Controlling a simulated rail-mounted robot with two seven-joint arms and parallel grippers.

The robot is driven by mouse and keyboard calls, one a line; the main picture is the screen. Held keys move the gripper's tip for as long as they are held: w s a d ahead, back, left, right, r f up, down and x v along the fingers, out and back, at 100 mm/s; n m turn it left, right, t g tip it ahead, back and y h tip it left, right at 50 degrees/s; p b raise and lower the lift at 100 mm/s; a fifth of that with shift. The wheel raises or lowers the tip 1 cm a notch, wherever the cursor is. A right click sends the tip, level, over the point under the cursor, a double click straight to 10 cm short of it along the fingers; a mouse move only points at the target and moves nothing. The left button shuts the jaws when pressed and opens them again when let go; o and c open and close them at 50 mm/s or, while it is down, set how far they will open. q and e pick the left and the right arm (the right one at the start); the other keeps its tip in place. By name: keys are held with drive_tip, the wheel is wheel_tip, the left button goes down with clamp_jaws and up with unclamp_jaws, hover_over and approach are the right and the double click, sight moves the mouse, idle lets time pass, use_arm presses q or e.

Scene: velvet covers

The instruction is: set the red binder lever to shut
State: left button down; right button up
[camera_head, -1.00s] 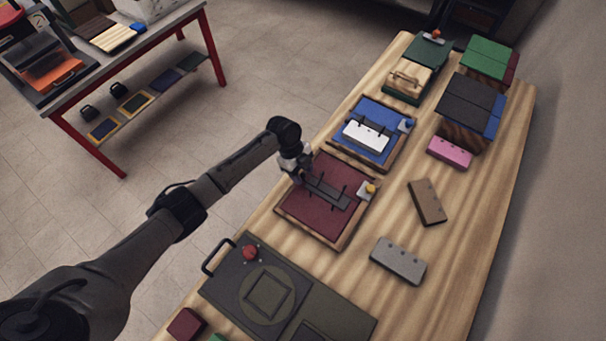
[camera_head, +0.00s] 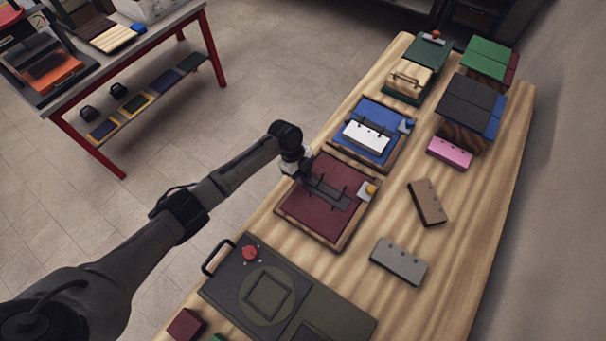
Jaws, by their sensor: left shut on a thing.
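The red binder (camera_head: 310,216) lies on the wooden bench with a dark metal bar and thin rings (camera_head: 328,192) across its middle. A yellow knob on a pale block (camera_head: 367,190) sits at its right edge. My left gripper (camera_head: 304,177) is at the binder's upper left, at the left end of the bar. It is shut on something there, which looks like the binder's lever. The lever itself is mostly hidden by the gripper. My right gripper is not in view.
A blue binder (camera_head: 385,117) with a white block lies just behind. A dark green press with a red knob (camera_head: 250,252) and a black handle is in front. Grey (camera_head: 398,261), brown (camera_head: 427,203) and pink (camera_head: 450,152) punched blocks lie to the right.

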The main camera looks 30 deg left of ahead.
use_arm(q)
drive_tip(key=shift+s, duration=0.1)
drive_tip(key=shift+s+t+p, duration=0.5)
drive_tip(key=shift+t+p, duration=0.15)
drive_tip(key=shift+t, duration=0.55)
drive_tip(key=shift+s+a+f+m+t+h+b, duration=0.1)
drive_tip(key=shift+s+f+m+t+b, duration=0.1)
drive_tip(key=shift+t, duration=0.45)
drive_tip(key=shift+s+f+m+t+h+b, duration=0.15)
drive_tip(key=shift+s+m+t+b, duration=0.1)
drive_tip(key=shift+t, duration=0.45)
drive_tip(key=shift+s+a+f+m+t+h+b, duration=0.1)
drive_tip(key=shift+s+f+m+t+b, duration=0.1)
drive_tip(key=shift+t, duration=0.45)
drive_tip(key=shift+d, duration=0.1)
drive_tip(key=c, duration=1)
unclamp_jaws()
drive_tip(key=shift+w, duration=0.1)
